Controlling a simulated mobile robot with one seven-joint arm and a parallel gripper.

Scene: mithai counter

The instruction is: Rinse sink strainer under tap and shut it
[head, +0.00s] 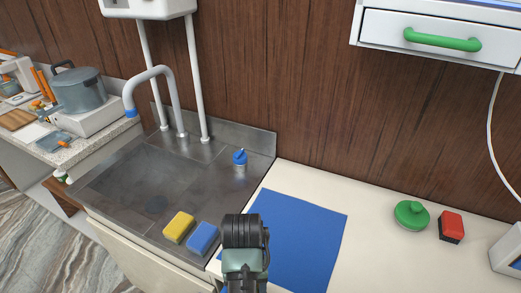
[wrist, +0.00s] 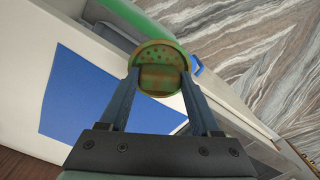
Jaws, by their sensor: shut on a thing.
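My gripper (wrist: 160,82) is shut on a round sink strainer (wrist: 160,55) in the wrist view. The strainer is green and brownish, with dark dots like holes and a brown band across it. In the head view my arm rises at the bottom centre and hides the fingers and strainer. The grey tap (head: 170,88) with a blue spout tip stands over the metal sink (head: 128,180) at left, and no water shows. A blue knob (head: 240,157) sits on the sink's right rear deck. The strainer is away from the tap, near the counter's front.
A yellow sponge (head: 179,226) and a blue sponge (head: 203,238) lie at the sink's front edge. A blue mat (head: 300,235) covers counter to its right. A white drawer unit (head: 435,40) hangs above.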

